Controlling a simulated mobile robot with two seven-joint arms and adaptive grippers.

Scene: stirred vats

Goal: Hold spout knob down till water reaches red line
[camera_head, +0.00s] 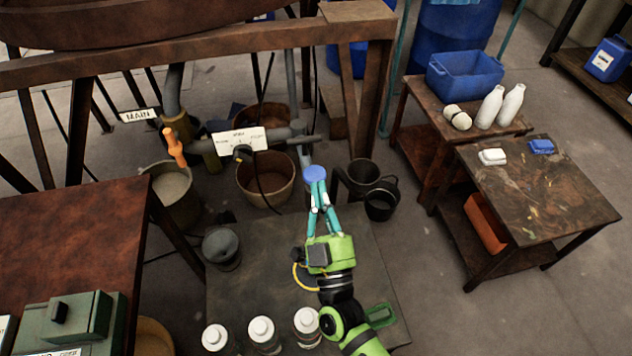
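A round blue knob (315,173) sits near the middle of the view, in front of a grey pipe. My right gripper (317,188) reaches up to it from below. Its teal fingers come together at the tips, at the knob's near edge. They look shut, with nothing seen between them; whether they press the knob is unclear. I cannot make out running water or a red line. My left gripper is not in view.
An orange handle (173,146) stands near a MAIN sign (138,115). A tan tub (265,182) and black buckets (381,203) stand on the floor. White-capped bottles (262,333) line the near edge. A stained table (540,195) is at right.

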